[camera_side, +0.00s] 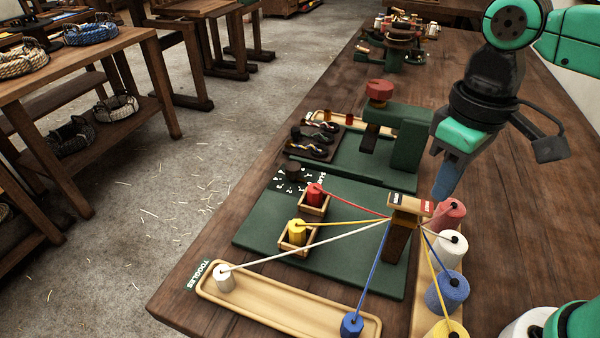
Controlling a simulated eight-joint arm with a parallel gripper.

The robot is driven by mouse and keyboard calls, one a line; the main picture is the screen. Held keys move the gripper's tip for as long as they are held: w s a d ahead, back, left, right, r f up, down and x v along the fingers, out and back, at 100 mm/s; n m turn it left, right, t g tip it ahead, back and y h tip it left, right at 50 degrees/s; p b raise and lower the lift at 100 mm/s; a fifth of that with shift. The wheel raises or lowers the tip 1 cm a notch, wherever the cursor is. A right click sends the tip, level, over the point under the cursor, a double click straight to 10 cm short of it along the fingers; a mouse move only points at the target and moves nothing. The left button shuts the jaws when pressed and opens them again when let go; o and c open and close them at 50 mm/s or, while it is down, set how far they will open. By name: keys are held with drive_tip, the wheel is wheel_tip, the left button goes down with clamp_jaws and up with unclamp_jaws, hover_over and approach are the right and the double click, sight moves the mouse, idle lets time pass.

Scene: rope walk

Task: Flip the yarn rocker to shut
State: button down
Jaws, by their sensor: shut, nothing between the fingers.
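The yarn rocker appears to be the small wooden block (411,204) on top of a wooden post (396,240). It carries a dark label on its left part and a red label on its right part, both too small to read. I cannot tell which way it is tipped. Coloured yarns meet at the post just below it. My gripper (444,183) is shut and empty, its blue fingers pointing down. In the picture it is just above and to the right of the rocker, and a small gap shows between them.
Red, white, blue and yellow spools (446,291) stand right of the post. Yarns run left to toggles: red and yellow in small boxes, white and blue in a long tray (290,301). A green press (405,140) stands behind. Bare table lies to the right.

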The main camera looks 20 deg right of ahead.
drive_tip(key=shift+f, duration=1.15)
wheel_tip(320, 180, up, 8)
idle(0.9)
drive_tip(key=shift+f, duration=0.1)
